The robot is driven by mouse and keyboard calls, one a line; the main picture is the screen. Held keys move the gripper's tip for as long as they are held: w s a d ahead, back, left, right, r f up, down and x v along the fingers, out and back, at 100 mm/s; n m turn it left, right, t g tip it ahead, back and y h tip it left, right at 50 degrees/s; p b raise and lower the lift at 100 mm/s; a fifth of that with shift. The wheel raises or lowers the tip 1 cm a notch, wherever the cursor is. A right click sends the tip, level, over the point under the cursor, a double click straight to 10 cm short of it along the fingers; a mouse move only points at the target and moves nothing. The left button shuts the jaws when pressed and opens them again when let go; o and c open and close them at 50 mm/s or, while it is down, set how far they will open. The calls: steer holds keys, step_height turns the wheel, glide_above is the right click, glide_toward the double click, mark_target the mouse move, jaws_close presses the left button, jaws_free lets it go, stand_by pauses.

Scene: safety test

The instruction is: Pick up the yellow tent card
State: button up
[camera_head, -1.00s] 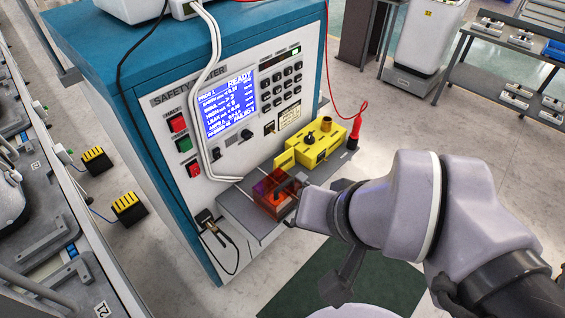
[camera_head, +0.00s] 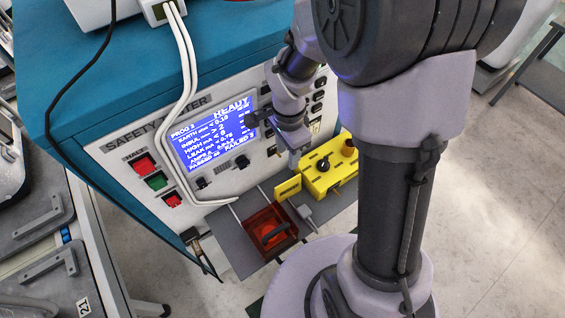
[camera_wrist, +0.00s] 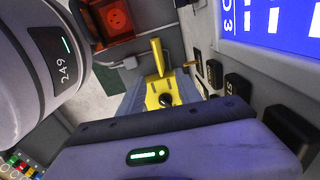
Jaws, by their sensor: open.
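The yellow tent card (camera_head: 288,189) stands upright on the grey shelf at the front of the safety tester, just left of a yellow box. In the wrist view the card (camera_wrist: 157,59) shows as a thin yellow plate beyond the box. My gripper (camera_head: 294,157) is in front of the tester's panel, above the box and apart from the card. It is open and I see nothing in it. The fingertips are small and partly unclear in the head view.
The yellow box (camera_head: 330,172) with black and orange knobs stands right beside the card. A translucent red box (camera_head: 262,222) with a dark handle sits at the shelf's left. White cables (camera_head: 184,120) hang down the panel. The blue-screened tester (camera_head: 213,135) rises behind.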

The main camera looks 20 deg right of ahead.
mark_target(288, 181)
step_height(288, 181, down, 10)
steer(key=b, duration=0.3)
steer(key=shift+d+f, duration=0.1)
steer(key=shift+f, duration=0.1)
steer(key=f+b, duration=0.2)
steer(key=f, duration=0.1)
steer(key=f+b, duration=0.1)
steer(key=f, duration=0.1)
steer(key=shift+s+f, duration=0.1)
steer(key=shift+s, duration=0.2)
jaws_close()
